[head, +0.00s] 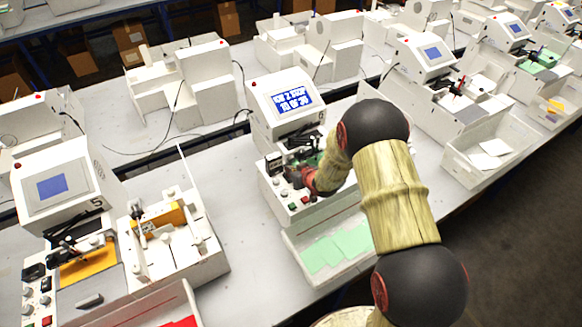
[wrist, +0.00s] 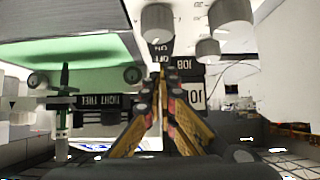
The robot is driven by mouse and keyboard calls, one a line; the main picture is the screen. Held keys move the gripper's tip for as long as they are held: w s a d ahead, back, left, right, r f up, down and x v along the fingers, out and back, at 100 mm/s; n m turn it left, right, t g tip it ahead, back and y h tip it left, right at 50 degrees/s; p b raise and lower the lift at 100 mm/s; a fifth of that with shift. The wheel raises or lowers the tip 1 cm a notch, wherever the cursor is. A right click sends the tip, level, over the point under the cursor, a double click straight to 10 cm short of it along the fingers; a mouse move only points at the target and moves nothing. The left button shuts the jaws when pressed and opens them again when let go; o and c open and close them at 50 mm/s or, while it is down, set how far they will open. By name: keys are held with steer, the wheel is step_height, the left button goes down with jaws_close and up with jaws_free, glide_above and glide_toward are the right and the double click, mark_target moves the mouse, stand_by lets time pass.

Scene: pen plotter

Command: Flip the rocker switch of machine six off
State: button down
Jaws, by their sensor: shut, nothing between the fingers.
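Machine six (head: 285,110), a white plotter with a lit blue screen and a "6" on its housing, stands mid-table in the head view. My gripper (head: 308,180) is low over its control panel, partly hidden by my arm. In the wrist view, my gripper (wrist: 162,75) has its orange-and-black fingers shut and empty, their tips beside a dark label reading OFF (wrist: 160,55). Whether the tips touch anything is unclear. A dark block (head: 273,163), possibly the rocker switch, sits at the panel's left in the head view. The rocker's position cannot be made out.
Grey knobs (wrist: 230,18) and JOB labels lie close to the fingertips. A green sheet (wrist: 80,45) is at the left. Machine five (head: 55,190) stands to the left, and a tray with green sheets (head: 335,250) is in front of machine six.

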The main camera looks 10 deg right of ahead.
steer(key=shift+f, duration=0.1)
stand_by(0.3)
steer(key=shift+w+a+g+p, duration=0.15)
steer(key=shift+w+g+p, duration=0.15)
steer(key=shift+p, duration=0.5)
steer(key=shift+f, duration=0.35)
steer(key=shift+s, duration=0.25)
steer(key=shift+s+d+f, duration=0.1)
steer(key=shift+s+d, duration=0.2)
steer(key=shift+s, duration=0.4)
